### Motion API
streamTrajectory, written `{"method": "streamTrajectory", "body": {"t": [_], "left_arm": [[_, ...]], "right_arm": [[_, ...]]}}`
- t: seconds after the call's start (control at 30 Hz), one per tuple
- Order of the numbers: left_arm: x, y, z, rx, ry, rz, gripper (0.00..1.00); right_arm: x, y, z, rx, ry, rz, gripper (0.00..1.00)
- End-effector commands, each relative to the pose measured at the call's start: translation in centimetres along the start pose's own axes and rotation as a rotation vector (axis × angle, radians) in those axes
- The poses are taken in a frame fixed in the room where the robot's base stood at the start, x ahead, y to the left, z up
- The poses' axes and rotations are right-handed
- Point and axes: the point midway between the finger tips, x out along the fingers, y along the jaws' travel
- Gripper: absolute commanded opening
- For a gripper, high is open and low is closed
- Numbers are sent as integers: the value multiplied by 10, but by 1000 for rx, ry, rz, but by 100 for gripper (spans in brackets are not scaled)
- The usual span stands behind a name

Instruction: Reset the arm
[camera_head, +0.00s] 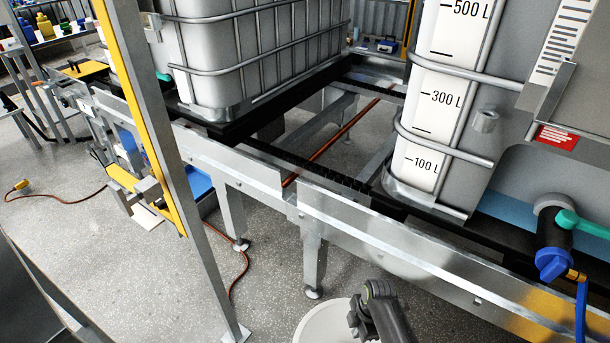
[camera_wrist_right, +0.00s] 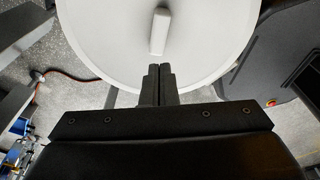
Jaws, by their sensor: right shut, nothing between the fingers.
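My right gripper (camera_head: 364,314) shows at the bottom of the head view, over a white round lid (camera_head: 318,325). In the right wrist view my right gripper (camera_wrist_right: 160,72) has its two dark fingers pressed together, with nothing between them. The white round lid (camera_wrist_right: 105,45) fills the upper middle of that view. Its pale bar-shaped handle (camera_wrist_right: 160,30) lies just beyond the fingertips, and I cannot tell the height gap. My left gripper is in neither view.
A metal conveyor frame (camera_head: 400,240) crosses ahead, carrying two caged tanks (camera_head: 235,60) (camera_head: 425,120). A blue valve (camera_head: 553,262) with a hose juts out at right. A yellow-edged post (camera_head: 165,160) stands at left. Red cable (camera_wrist_right: 75,77) lies on the floor.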

Motion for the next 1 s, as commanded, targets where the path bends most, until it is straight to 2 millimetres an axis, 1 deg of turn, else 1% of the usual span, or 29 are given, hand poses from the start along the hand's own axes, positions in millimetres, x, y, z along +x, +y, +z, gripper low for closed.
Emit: {"method": "streamTrajectory", "body": {"t": [0.03,0.33,0.47,0.57,0.67,0.87,1.0], "left_arm": [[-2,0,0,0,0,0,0],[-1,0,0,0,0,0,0],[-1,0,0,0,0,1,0],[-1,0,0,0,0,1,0],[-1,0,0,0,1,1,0],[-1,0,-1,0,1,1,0],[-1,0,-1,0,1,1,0]], "right_arm": [[-2,0,0,0,0,0,0],[-1,0,0,3,-1,1,0],[-4,-7,7,62,-8,13,0],[-10,-21,19,185,-22,39,0],[-21,-41,35,358,-39,77,0],[-53,-90,63,713,-69,164,0],[-82,-127,76,953,-79,234,0]]}}
